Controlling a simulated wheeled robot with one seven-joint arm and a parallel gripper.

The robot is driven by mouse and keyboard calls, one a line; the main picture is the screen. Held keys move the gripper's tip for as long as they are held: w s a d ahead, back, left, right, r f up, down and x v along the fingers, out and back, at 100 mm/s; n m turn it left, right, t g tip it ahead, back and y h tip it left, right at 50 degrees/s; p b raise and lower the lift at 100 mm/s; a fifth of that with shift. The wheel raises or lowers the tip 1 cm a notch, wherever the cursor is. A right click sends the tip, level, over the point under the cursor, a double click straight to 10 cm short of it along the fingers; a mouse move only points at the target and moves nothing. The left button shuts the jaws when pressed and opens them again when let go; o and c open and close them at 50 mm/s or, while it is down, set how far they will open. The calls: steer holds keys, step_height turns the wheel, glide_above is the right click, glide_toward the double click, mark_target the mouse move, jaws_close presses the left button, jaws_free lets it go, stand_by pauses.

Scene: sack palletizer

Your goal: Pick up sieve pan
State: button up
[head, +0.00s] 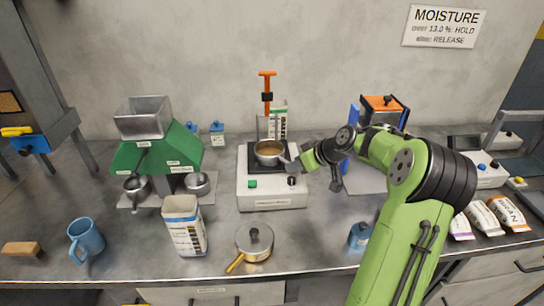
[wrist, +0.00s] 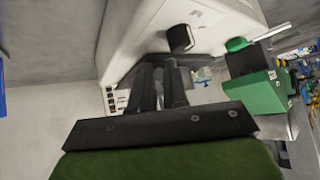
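A small round metal pan (head: 270,150) with brown contents sits on the dark plate of a white bench device (head: 272,190). Another metal pan (head: 254,241), with a lid, a black knob and a yellow handle, sits at the counter's front. I cannot tell for sure which is the sieve pan. My gripper (head: 291,164) reaches in from the right, close beside the pan on the device; contact is unclear. In the wrist view, my gripper's dark fingers (wrist: 160,88) are close together beside the white device (wrist: 135,35).
A green mill (head: 155,155) with metal cups stands left. A bag (head: 185,226), a blue mug (head: 86,240) and a wooden block (head: 22,249) stand in front. An orange-handled tool (head: 266,92) rises behind the device. Sample bags (head: 483,217) lie right.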

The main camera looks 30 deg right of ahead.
jaws_close()
steer(key=shift+r, duration=0.1)
step_height(320, 180, up, 4)
steer(key=shift+s+f+p, duration=0.1)
steer(key=shift+p, duration=0.7)
steer(key=s+d, duration=0.3)
steer(key=s, duration=0.5)
steer(key=s+d+p, duration=0.1)
steer(key=s+d, duration=0.2)
steer(key=s, duration=0.5)
steer(key=shift+s+d+f, duration=0.15)
steer(key=shift+s+f, duration=0.1)
steer(key=shift+s, duration=0.15)
steer(key=shift+c, duration=0.5)
jaws_free()
jaws_close()
